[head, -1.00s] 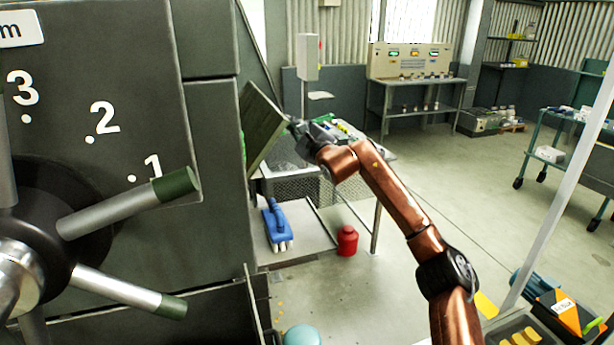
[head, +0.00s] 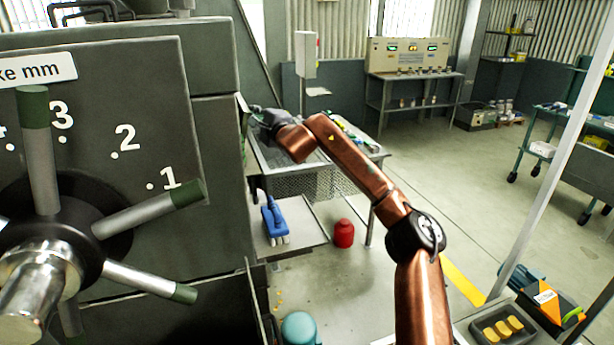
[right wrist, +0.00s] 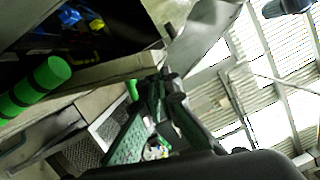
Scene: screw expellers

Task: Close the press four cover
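The press cover (head: 243,112) is a dark panel at the right side of the big grey press (head: 215,150). In the head view it shows almost edge-on, close to the press side. My right gripper (head: 258,116) is at its outer face, and its fingertips are hard to make out there. In the right wrist view my right gripper (right wrist: 160,82) has its fingers drawn together at the tips, beside the edge of a pale grey panel (right wrist: 110,70). I see nothing held between them. Whether the tips touch the panel is unclear. My left gripper is out of view.
A blue tool (head: 274,222) lies on a low tray (head: 305,235) under a mesh-sided table (head: 290,180). A red container (head: 344,233) stands on the floor. The press hand wheel (head: 45,235) fills the left.

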